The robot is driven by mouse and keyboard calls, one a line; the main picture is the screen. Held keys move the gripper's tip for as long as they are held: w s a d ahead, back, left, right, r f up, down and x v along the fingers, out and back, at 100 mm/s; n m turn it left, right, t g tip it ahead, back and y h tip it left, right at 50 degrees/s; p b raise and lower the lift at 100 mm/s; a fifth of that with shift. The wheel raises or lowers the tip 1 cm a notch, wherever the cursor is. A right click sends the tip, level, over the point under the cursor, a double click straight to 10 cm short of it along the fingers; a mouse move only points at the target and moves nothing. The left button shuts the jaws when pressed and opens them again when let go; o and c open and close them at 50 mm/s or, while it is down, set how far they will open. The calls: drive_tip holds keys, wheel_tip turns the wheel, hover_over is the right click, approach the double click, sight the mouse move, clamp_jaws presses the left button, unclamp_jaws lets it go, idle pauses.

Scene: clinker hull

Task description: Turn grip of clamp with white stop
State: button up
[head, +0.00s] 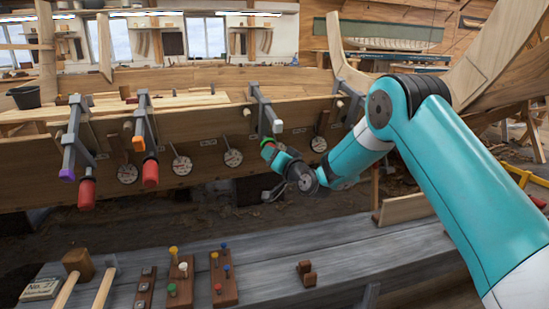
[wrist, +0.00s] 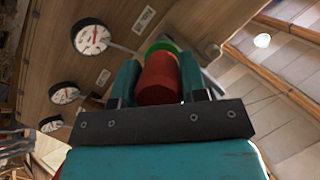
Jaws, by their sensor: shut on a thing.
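My gripper (head: 272,153) is at the hull plank, at the lower end of the third clamp from the left (head: 262,108). In the wrist view its two teal fingers (wrist: 158,85) are shut on a red grip (wrist: 158,80), with a green stop (wrist: 160,47) just beyond it.
Two more clamps with red grips hang at left, one with a purple stop (head: 66,174), one with an orange stop (head: 138,143). Round dials (head: 182,165) line the plank. The grey bench (head: 345,255) below holds a mallet (head: 78,264) and peg blocks (head: 222,275).

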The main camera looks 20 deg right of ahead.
drive_tip(key=o, duration=0.9)
drive_tip(key=shift+b+v, duration=4.25)
drive_tip(key=shift+v, duration=4.45)
